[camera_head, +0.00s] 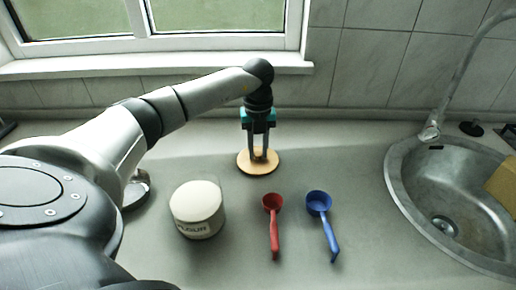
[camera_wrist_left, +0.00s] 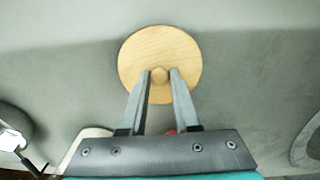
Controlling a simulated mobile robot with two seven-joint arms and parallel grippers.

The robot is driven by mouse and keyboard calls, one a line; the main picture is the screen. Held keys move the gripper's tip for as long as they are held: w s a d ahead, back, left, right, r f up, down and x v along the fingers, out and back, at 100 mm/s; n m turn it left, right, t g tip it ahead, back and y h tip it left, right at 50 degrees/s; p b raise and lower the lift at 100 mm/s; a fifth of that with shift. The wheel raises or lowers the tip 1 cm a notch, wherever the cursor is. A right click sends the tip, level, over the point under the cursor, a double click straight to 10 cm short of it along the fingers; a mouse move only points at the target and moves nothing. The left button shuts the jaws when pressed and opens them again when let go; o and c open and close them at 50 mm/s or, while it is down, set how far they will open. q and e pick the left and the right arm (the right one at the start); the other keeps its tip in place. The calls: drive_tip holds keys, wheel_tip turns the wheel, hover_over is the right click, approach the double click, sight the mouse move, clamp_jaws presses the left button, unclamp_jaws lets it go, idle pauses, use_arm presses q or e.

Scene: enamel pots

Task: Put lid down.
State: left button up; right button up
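A round wooden lid (camera_head: 243,166) with a small knob is at the middle back of the counter, flat and level. It also shows in the wrist view (camera_wrist_left: 160,40). My left gripper (camera_head: 258,157) points straight down over it, with its two fingers (camera_wrist_left: 160,74) on either side of the knob and seemingly closed on it. I cannot tell whether the lid's underside touches the counter. A white enamel pot (camera_head: 197,210) with partly visible dark lettering stands to the front left of the lid. My right gripper is not in view.
A red scoop (camera_head: 273,222) and a blue scoop (camera_head: 323,222) lie in front of the lid, to the right of the pot. A metal sink (camera_head: 450,215) with a tap is at the right. The window wall is behind. Counter between lid and sink is clear.

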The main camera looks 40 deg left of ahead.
sight(258, 153)
use_arm(q)
drive_tip(key=o, duration=0.4)
drive_tip(key=shift+r, duration=0.15)
wheel_tip(258, 153, up, 12)
drive_tip(key=p, duration=0.2)
drive_tip(key=shift+r, duration=0.1)
idle(0.5)
